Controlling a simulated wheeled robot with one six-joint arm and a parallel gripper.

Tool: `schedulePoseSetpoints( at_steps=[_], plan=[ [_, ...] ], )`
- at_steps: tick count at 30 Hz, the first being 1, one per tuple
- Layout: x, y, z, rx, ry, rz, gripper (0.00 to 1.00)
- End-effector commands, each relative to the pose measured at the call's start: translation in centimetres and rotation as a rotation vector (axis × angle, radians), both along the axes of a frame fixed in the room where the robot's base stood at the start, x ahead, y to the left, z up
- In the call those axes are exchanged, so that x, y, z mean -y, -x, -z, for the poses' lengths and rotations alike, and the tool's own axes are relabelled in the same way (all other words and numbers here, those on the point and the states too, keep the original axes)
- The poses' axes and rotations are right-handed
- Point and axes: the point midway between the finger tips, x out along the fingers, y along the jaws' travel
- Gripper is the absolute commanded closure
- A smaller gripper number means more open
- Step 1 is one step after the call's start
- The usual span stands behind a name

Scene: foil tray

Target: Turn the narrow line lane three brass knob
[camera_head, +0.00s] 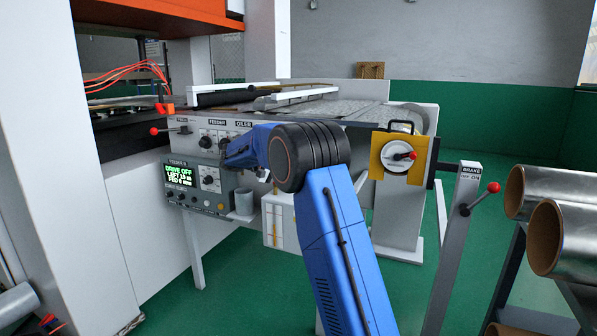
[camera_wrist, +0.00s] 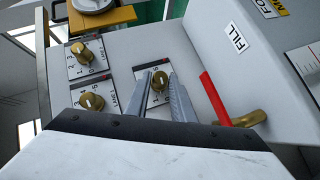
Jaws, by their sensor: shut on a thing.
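My gripper (camera_wrist: 161,76) shows in the wrist view, its two grey fingers on either side of a brass knob (camera_wrist: 159,84) and shut on it. The knob sits on a pale scale plate on the grey panel; its lane label is not readable. Two similar brass knobs show to the left, an upper one (camera_wrist: 80,52) and a lower one (camera_wrist: 91,101), each on its own plate. In the head view, my blue arm and black joint hide the gripper and the held knob.
A red lever (camera_wrist: 215,98) and a brass fitting (camera_wrist: 248,118) stand close right of the fingers. A grey housing marked FILL (camera_wrist: 237,38) rises beyond. In the head view, a brake lever (camera_head: 481,198) and metal rolls (camera_head: 565,228) stand at the right.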

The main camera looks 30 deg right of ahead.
Motion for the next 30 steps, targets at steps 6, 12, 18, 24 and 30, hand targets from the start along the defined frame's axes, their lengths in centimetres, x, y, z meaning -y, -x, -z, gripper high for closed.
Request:
schedulePoseSetpoints(
  at_steps=[6, 12, 18, 24, 30],
  plan=[
    [-0.12, -0.11, 0.46, -0.122, 0.093, -0.001, 1.0],
    [-0.13, -0.1, 0.57, -0.193, 0.147, 0.0, 1.0],
    [-0.12, -0.14, 0.65, -0.227, 0.175, -0.001, 1.0],
    [-0.11, -0.13, 0.65, -0.236, 0.182, -0.001, 1.0],
    [-0.11, -0.13, 0.65, -0.236, 0.181, -0.001, 1.0]
  ],
)
